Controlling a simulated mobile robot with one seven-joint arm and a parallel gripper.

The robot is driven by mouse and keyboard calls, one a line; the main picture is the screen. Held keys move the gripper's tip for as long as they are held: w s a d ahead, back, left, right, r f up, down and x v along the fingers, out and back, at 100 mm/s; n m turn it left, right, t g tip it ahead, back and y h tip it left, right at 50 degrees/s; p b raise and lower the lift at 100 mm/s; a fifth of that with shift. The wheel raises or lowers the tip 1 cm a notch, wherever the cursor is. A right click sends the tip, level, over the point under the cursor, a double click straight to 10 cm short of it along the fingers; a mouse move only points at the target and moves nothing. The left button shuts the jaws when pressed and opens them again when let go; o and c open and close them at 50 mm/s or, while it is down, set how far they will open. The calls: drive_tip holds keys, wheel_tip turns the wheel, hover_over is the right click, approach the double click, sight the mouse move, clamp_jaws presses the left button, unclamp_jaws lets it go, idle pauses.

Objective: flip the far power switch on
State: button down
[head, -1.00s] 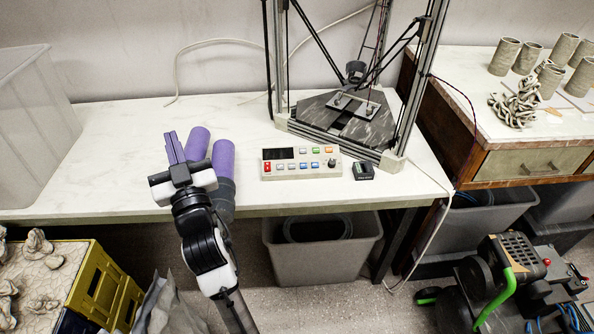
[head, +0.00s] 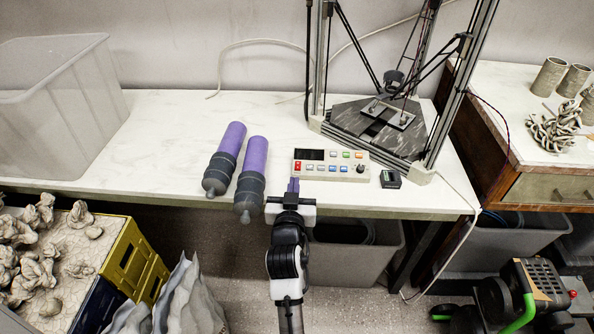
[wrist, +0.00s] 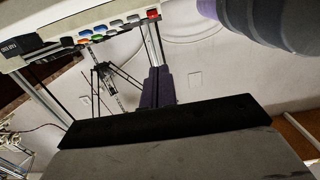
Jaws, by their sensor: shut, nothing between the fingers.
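A pale control panel (head: 333,171) lies on the white table, with a dark display, a black knob and several coloured buttons. Red switch-like parts (head: 297,166) sit at its left end, one behind the other; whether they are on or off is too small to tell. A red part (wrist: 153,14) also shows at the panel's end in the wrist view. My gripper (head: 293,184) is shut and empty, just in front of the panel's left end. Its closed fingers (wrist: 157,86) show in the wrist view, apart from the panel.
Two purple cylinders with dark ends (head: 229,147) (head: 256,160) lie left of my gripper. A small black box (head: 390,179) sits right of the panel. A framed delta machine (head: 368,127) stands behind. The table's left middle is clear.

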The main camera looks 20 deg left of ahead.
drive_tip(key=p, duration=0.2)
hover_over(297, 173)
drive_tip(key=s, duration=0.3)
drive_tip(key=shift+w+d, duration=0.1)
drive_tip(key=shift+d, duration=0.3)
drive_tip(key=f, duration=0.3)
drive_tip(key=shift+w, duration=0.2)
drive_tip(key=shift+w+a+f, duration=0.1)
drive_tip(key=shift+w+f, duration=0.05)
drive_tip(key=shift+f, duration=0.55)
drive_tip(key=f+b, duration=0.1)
drive_tip(key=b, duration=0.3)
drive_tip(key=shift+f+t+b, duration=0.3)
drive_tip(key=shift+r+p, duration=0.3)
drive_tip(key=shift+r, duration=0.2)
